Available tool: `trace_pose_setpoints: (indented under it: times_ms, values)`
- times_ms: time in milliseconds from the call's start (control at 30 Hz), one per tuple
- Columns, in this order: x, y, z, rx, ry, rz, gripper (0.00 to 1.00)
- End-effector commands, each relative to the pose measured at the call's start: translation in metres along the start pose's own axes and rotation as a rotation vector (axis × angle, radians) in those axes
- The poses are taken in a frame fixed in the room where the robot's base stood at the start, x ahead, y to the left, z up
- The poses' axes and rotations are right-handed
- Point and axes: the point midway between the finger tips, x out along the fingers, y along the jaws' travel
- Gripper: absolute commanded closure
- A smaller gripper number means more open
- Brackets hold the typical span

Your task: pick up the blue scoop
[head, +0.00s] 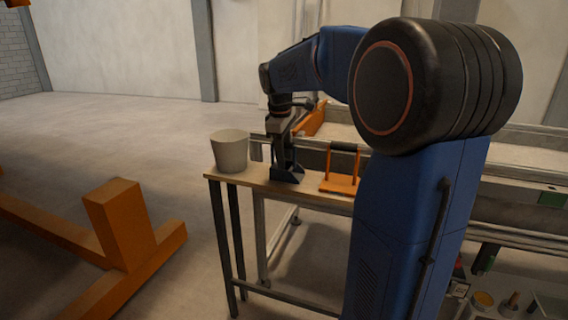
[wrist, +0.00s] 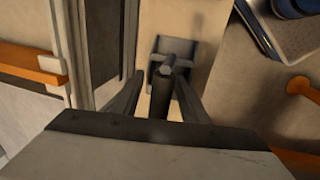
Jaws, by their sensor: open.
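The scoop (head: 288,174) stands on the narrow wooden table, its dark blue base low on the tabletop and its handle rising upright. It looks dark grey in the wrist view (wrist: 171,50), where its handle comes toward the camera. My gripper (head: 284,137) points down over the scoop. In the wrist view my gripper (wrist: 160,95) is open, with one finger on each side of the handle and light gaps showing beside it. I cannot tell how far down the handle the fingertips reach.
A white bucket (head: 230,151) stands left of the scoop on the wooden table (head: 253,179). An orange stand with a black bar (head: 340,184) is close on the right. The sandbed's metal rail (head: 318,143) runs behind the table. A large orange frame (head: 122,222) is on the floor at left.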

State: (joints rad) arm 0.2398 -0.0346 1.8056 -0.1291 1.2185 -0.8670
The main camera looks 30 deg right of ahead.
Motion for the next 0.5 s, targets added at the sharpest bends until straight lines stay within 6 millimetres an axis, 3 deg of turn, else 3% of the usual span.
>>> trace_pose_setpoints:
  times_ms: [33, 200, 500]
  values:
    - [-0.0002, 0.0000, 0.0000, 0.000, 0.000, 0.000, 0.60]
    - [-0.0004, 0.0000, 0.0000, 0.000, 0.000, 0.000, 1.00]
    - [-0.0016, 0.0003, 0.0000, 0.000, 0.000, 0.001, 1.00]
